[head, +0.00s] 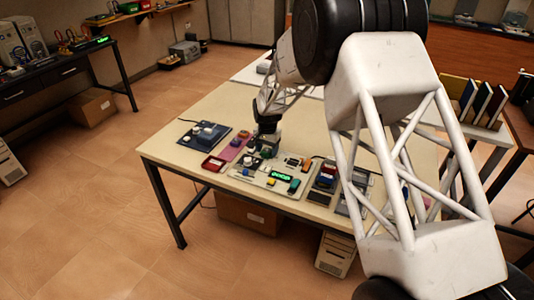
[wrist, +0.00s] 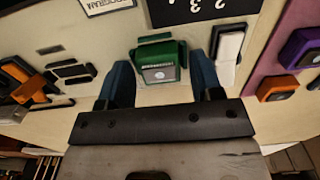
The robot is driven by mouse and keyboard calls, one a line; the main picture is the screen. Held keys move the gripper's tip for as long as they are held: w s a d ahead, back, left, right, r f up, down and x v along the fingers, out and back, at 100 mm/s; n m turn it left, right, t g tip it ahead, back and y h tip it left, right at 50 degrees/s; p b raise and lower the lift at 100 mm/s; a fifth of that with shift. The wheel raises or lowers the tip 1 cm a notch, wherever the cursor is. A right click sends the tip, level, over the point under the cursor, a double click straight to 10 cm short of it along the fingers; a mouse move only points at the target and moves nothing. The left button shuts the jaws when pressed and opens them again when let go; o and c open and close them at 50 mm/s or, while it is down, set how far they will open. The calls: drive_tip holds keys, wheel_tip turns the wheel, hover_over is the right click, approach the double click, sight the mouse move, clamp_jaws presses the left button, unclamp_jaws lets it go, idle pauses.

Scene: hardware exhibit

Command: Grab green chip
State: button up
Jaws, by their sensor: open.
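The green chip (wrist: 158,64) is a small block with a grey label, seated in a green frame on a pale board in the wrist view. My gripper (wrist: 160,72) is open, with one blue finger on each side of the chip. A gap shows between the chip and each finger; I cannot tell how far down the fingertips reach. In the head view my gripper (head: 267,146) points down over the panels on the table, and I cannot make out the chip under it.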

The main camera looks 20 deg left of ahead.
sight(267, 150)
drive_tip(key=c, duration=0.7)
drive_tip(key=shift+c, duration=0.2)
drive_tip(key=shift+r, duration=0.15)
drive_tip(key=shift+r, duration=3.1)
